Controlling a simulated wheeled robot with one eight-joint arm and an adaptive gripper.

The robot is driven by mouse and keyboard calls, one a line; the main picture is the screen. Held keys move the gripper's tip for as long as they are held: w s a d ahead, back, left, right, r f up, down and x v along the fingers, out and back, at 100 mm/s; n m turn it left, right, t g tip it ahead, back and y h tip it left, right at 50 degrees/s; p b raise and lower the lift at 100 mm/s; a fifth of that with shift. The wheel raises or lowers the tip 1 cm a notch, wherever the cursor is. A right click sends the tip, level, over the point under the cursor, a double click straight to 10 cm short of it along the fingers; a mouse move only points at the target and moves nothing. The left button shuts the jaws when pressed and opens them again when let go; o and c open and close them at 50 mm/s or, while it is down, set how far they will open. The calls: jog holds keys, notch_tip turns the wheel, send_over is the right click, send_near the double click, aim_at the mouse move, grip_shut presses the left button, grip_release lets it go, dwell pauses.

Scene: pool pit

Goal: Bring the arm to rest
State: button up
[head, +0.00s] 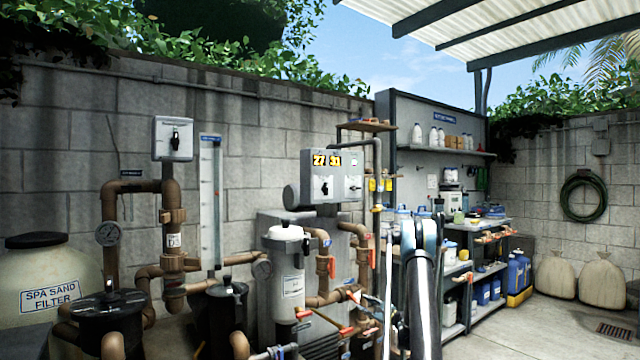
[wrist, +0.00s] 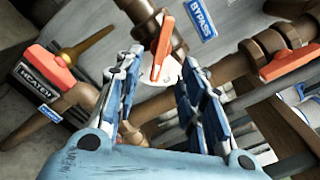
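My gripper (wrist: 162,75) shows in the wrist view with its two blue-and-grey fingers apart and nothing gripped. An orange valve handle (wrist: 162,48) on a brown pipe shows in the gap between the fingertips. There is space on both sides of the handle, and I cannot tell exactly how far beyond the tips it is. My arm (head: 422,285) stands up in the lower middle of the head view, in front of the pipework and shelves. The gripper cannot be made out clearly in the head view.
Brown pipes with orange handles, including the one by the HEATER label (wrist: 40,92) and another under the BYPASS label (wrist: 290,62), crowd around the fingers. A white filter canister (head: 287,275) stands left of my arm. Shelves (head: 480,285) stand to its right.

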jog(key=s+a+r+n+g, duration=0.4)
jog(key=s+a+r+n, duration=0.25)
jog(key=s+r, duration=0.5)
jog(key=s+a+r+n+g+h, duration=0.15)
jog(key=s+r, duration=0.25)
jog(key=s, duration=0.4)
jog(key=s+a+r+n+g+h, duration=0.1)
jog(key=s+a+r+n+g, duration=0.15)
jog(key=s, duration=0.55)
jog(key=s+d+f+n+g+h, duration=0.15)
jog(key=s+n+h, duration=0.35)
jog(key=s, duration=1.8)
jog(key=s+d+f+n+g+h, duration=0.1)
jog(key=s+d+f+n, duration=0.1)
jog(key=s, duration=0.7)
jog(key=s+d+f+n+g+h, duration=0.2)
jog(key=s+d+f, duration=0.3)
jog(key=s, duration=0.5)
jog(key=shift+s+f+n, duration=0.2)
jog(key=shift+f+n, duration=0.15)
jog(key=shift+f, duration=0.2)
